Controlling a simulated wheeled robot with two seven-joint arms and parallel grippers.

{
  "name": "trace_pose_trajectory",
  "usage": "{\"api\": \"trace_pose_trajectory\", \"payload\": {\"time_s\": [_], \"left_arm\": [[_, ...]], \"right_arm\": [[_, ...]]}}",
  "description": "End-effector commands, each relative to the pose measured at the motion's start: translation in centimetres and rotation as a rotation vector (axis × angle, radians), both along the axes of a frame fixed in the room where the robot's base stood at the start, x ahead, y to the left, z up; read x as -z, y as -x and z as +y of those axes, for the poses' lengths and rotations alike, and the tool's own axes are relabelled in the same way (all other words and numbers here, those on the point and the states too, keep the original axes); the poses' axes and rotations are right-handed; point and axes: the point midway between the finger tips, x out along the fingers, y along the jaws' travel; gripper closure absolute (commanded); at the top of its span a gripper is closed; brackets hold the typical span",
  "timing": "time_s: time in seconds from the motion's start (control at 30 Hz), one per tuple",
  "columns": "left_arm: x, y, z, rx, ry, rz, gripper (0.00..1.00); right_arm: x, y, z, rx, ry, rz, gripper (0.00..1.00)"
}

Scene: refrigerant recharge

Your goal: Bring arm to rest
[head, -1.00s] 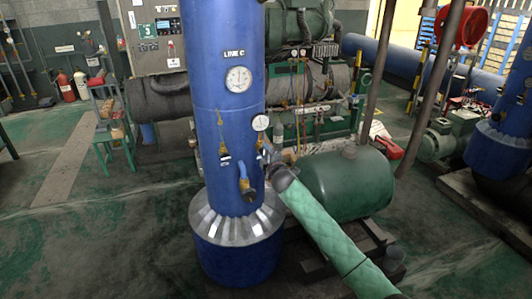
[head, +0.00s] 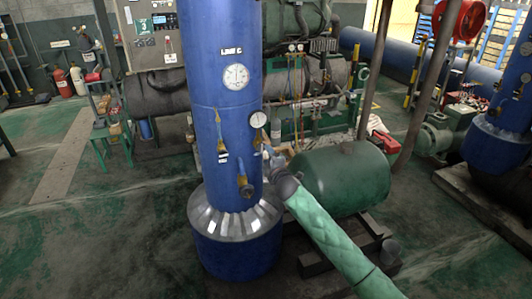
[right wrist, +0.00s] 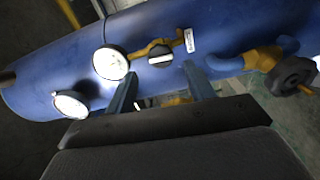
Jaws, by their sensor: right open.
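The blue column (head: 205,75) marked LINE C stands upright in the head view, with a large gauge (head: 236,77), a smaller gauge (head: 258,120) and yellow valve fittings (head: 221,145). My right gripper (head: 268,155) is at its right side, below the smaller gauge, at the end of my green-sleeved arm. In the right wrist view my right gripper (right wrist: 160,90) has its two fingers spread, with nothing held between them. A yellow-handled valve (right wrist: 160,52) shows just beyond the fingers; I cannot tell whether they touch the column. My left gripper is not in view.
A green tank (head: 345,180) lies just behind and right of my right arm. A dark round handwheel (head: 246,190) sticks out low on the column. Another blue column (head: 505,115) stands at the far right. Open floor (head: 100,230) lies to the left.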

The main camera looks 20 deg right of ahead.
Motion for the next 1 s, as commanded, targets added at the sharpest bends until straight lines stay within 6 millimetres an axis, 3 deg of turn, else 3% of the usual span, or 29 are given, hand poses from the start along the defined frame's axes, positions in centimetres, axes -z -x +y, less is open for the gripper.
{"api": "trace_pose_trajectory", "payload": {"time_s": [0.23, 0.7, 0.9, 1.0], "left_arm": [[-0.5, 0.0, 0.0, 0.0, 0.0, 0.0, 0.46], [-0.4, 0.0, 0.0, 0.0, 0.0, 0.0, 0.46], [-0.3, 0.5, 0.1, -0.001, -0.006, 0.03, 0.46], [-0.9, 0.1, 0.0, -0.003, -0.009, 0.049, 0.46]], "right_arm": [[0.0, 1.6, -0.1, 0.0, 0.0, 0.0, 0.46], [0.0, 1.7, -0.1, 0.0, -0.013, 0.0, 0.46], [0.8, 1.7, -0.6, 0.032, -0.192, 0.042, 0.46], [3.4, 1.4, -1.8, 0.086, -0.363, 0.118, 0.46]]}}
